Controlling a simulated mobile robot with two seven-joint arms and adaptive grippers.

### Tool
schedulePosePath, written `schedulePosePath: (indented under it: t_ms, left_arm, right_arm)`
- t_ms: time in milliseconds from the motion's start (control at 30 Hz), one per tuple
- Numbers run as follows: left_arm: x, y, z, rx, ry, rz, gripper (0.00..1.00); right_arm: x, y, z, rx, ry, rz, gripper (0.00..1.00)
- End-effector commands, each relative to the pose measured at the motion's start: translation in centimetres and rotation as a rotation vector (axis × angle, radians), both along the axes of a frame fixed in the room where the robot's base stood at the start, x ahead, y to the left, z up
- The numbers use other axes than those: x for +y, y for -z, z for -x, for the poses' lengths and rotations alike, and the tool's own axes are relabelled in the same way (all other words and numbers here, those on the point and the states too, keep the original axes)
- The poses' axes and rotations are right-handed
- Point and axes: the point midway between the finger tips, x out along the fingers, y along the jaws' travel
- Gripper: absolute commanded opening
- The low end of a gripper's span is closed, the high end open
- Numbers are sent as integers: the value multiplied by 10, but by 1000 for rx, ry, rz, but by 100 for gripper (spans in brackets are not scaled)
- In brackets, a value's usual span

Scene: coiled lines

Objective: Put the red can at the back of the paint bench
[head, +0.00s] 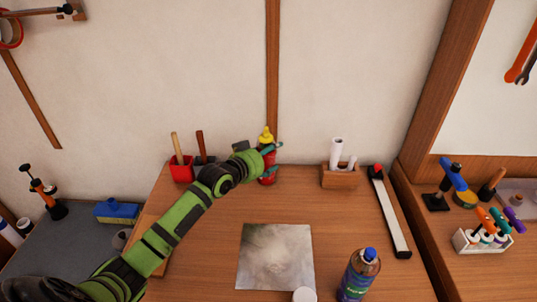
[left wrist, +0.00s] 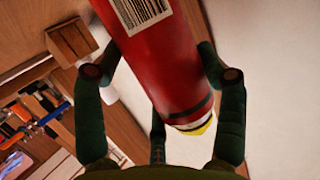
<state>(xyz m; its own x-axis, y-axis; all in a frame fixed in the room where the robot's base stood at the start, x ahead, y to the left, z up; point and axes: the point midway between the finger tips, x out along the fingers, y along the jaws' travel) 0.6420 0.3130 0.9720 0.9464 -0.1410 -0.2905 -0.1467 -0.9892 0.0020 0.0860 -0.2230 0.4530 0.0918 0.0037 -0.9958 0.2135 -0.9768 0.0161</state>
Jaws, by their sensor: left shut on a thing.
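The red can (head: 268,176) has a yellow top and is at the back of the wooden paint bench (head: 205,245), close to the wall. It looks upright; I cannot tell whether its base touches the bench. My left gripper (head: 268,150) reaches in from the left and is shut on the can, with fingers on both sides. The left wrist view shows the can (left wrist: 165,60) large between the fingers (left wrist: 158,80), with a white barcode label and a dark band near the yellow end. My right gripper is not in view.
A red box (head: 181,170) with a brush handle stands left of the can. A grey sheet (head: 275,257) and a blue-capped bottle (head: 359,275) are nearer the front.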

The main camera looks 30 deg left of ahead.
Motion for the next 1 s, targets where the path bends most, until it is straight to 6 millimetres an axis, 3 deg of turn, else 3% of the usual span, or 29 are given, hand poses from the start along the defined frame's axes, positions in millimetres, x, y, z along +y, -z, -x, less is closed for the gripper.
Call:
schedulePosePath:
  t_ms: [33,100,567,767,1000]
  left_arm:
    - [0,2,0,1,0,0,76]
    - [0,2,0,1,0,0,96]
    - [1,-1,3,2,-1,-1,96]
    - [4,-9,31,2,1,-5,96]
    - [12,-23,79,4,1,-3,96]
  right_arm:
    - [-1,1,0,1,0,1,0]
    - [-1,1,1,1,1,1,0]
    - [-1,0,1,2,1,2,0]
    - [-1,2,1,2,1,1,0]
    - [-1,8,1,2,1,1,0]
